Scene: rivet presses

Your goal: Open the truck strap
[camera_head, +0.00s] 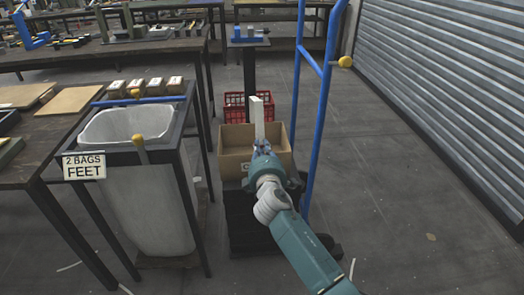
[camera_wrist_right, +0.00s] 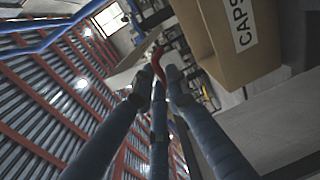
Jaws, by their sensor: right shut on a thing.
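The hand truck has a blue tubular frame (camera_head: 315,110) with a yellow knob. An open cardboard box (camera_head: 235,165) sits low beside it; in the right wrist view the box (camera_wrist_right: 240,70) carries a CAPS label. A pale upright strip (camera_head: 258,118) rises just beyond my right gripper (camera_head: 262,146); I cannot tell whether it is the strap. In the wrist view my right gripper (camera_wrist_right: 159,82) is shut on a small, curved red piece (camera_wrist_right: 158,62), which shows between and beyond the fingertips. The fingers hide the rest of it. My left gripper is out of view.
A red crate (camera_head: 235,108) stands behind the box. At left, a white bin (camera_head: 150,210) hangs in a dark frame with a "2 BAGS FEET" sign (camera_head: 84,166), near workbenches. A roller shutter (camera_head: 450,80) closes the right side. The floor at right is mostly clear.

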